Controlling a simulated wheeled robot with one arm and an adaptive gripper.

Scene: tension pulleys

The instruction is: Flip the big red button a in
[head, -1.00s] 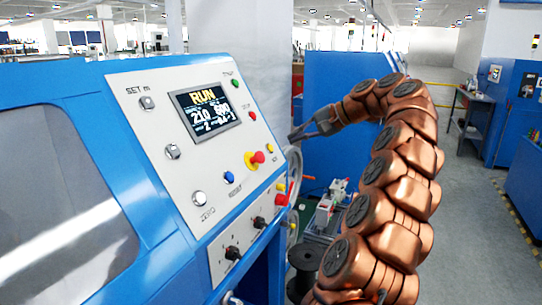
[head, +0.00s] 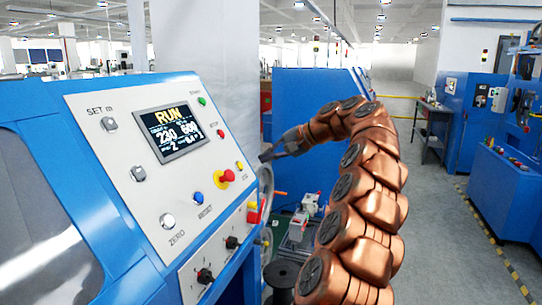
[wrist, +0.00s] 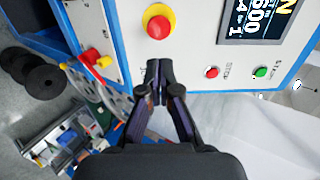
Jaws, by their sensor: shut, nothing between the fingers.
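The big red button (head: 227,176) is a red mushroom head on a yellow ring, on the right part of the sloping white control panel (head: 100,165). In the wrist view the big red button (wrist: 158,27) is at the top, just beyond my fingertips. My gripper (head: 265,156) is to the right of the panel, with its fingers pointing left toward it. In the wrist view my gripper (wrist: 158,70) has its black fingertips together, with nothing between them. A visible gap separates the fingertips from the button in the picture; the exact depth is unclear.
A display (head: 170,133) reads RUN. A small red stop button (wrist: 212,72) and a green button (wrist: 260,72) are near my fingers. A blue button (head: 198,198) and black knobs sit lower. A wheel and red-yellow handles (wrist: 95,58) are beside the panel. Floor at right is open.

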